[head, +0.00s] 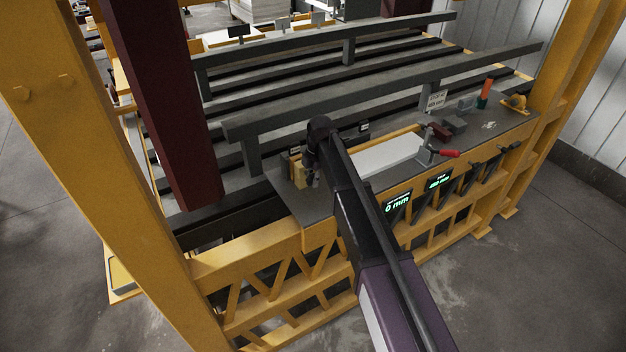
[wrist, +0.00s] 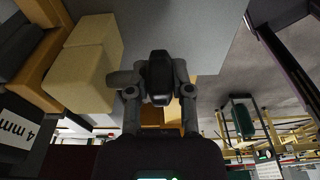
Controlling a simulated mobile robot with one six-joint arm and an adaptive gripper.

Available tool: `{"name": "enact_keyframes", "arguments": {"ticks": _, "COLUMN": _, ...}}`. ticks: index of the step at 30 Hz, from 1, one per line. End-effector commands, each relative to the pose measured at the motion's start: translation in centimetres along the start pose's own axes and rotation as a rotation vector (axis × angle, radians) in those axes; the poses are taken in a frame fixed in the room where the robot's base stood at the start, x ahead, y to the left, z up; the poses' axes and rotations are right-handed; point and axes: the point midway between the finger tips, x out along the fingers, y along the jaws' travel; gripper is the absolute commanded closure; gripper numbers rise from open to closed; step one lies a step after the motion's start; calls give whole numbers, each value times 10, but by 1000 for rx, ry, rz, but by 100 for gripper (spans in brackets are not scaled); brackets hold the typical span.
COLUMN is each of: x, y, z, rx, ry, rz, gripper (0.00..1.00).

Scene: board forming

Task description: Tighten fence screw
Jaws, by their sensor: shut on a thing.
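My gripper (head: 312,180) is at the left end of the grey work table, pointing down. In the wrist view my gripper (wrist: 160,95) has its fingers closed on both sides of a dark, rounded knob-like piece (wrist: 160,72), which I take to be the fence screw. Its shaft and seat are hidden, and I cannot tell how tight it is. Pale yellow blocks (wrist: 88,65) are close beside the fingers; a yellow block (head: 298,174) also shows by the gripper in the head view.
A white panel (head: 388,156) lies on the table (head: 290,197) right of my arm. A red-handled clamp (head: 447,153) is beyond it. Displays (head: 397,204) on the front read 0 mm and about 480 mm. A dark red column (head: 165,110) and yellow posts stand left.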

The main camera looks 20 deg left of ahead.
Motion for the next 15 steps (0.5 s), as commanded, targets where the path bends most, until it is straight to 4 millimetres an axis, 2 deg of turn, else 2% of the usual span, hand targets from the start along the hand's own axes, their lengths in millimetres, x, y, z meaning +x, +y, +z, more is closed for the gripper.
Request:
{"name": "enact_keyframes", "arguments": {"ticks": 8, "x": 0, "y": -1, "z": 0, "rx": -2, "ry": 5, "rz": -2, "gripper": 100}}
{"name": "enact_keyframes", "arguments": {"ticks": 9, "x": 0, "y": -1, "z": 0, "rx": -2, "ry": 4, "rz": -2, "gripper": 63}}
{"name": "enact_keyframes", "arguments": {"ticks": 10, "x": 0, "y": -1, "z": 0, "rx": -2, "ry": 4, "rz": -2, "gripper": 57}}
{"name": "enact_keyframes", "arguments": {"ticks": 15, "x": 0, "y": -1, "z": 0, "rx": -1, "ry": 4, "rz": -1, "gripper": 57}}
